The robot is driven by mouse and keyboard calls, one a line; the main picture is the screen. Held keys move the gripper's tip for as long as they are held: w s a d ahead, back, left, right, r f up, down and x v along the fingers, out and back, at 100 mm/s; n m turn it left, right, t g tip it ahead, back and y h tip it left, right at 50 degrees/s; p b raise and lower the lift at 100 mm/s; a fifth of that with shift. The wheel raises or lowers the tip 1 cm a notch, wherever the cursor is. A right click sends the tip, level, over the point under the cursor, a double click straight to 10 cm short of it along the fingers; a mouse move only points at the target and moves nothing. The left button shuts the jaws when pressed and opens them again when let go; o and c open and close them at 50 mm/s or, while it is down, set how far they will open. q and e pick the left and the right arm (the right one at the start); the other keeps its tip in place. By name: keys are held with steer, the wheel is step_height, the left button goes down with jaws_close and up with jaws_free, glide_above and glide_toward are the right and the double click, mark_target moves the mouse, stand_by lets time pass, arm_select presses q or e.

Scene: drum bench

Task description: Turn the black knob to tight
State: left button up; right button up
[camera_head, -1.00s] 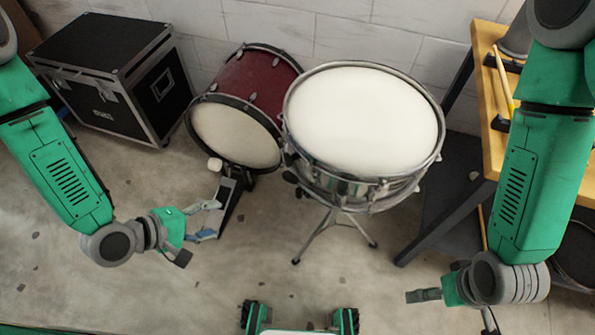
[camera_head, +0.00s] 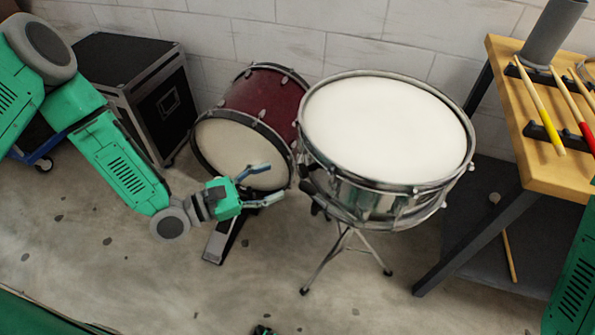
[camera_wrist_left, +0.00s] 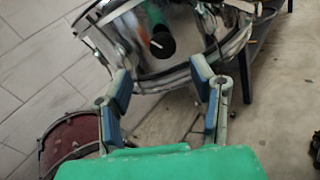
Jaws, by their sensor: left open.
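The black knob (camera_wrist_left: 162,46) is round with a white pointer mark and sits on the chrome side of the snare drum (camera_wrist_left: 185,22) in the left wrist view. In the head view the black knob (camera_head: 307,187) shows small and dark at the drum's lower left side. The snare drum (camera_head: 385,128) has a white head and stands on a tripod. My left gripper (camera_head: 273,181) is open and empty, a short way left of the knob, its fingers pointing toward it. In the wrist view the knob lies beyond the open fingers (camera_wrist_left: 160,74), apart from them.
A red bass drum (camera_head: 255,100) with a pedal (camera_head: 222,240) stands behind my left gripper. A black case (camera_head: 130,75) is at the back left. A wooden bench (camera_head: 510,110) with drumsticks stands at the right.

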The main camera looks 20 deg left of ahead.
mark_target(299, 173)
arm_select(q)
steer(key=x, duration=0.4)
steer(key=s+d+x, duration=0.1)
steer(key=x, duration=0.1)
steer(key=shift+w+d+r+b, duration=0.15)
steer(key=shift+w+d+b, duration=0.05)
steer(key=shift+d+b, duration=0.1)
steer(key=shift+w+d, duration=0.15)
steer(key=shift+w, duration=0.15)
steer(key=shift+w+a, duration=0.35)
steer(key=shift+a, duration=0.45)
steer(key=shift+d, duration=0.6)
steer(key=c, duration=0.4)
steer(key=shift+d, duration=0.4)
jaws_close()
steer(key=shift+a, duration=0.3)
steer(key=shift+m, duration=0.3)
arm_select(e)
steer(key=shift+d+f, duration=0.6)
steer(key=shift+f, duration=0.15)
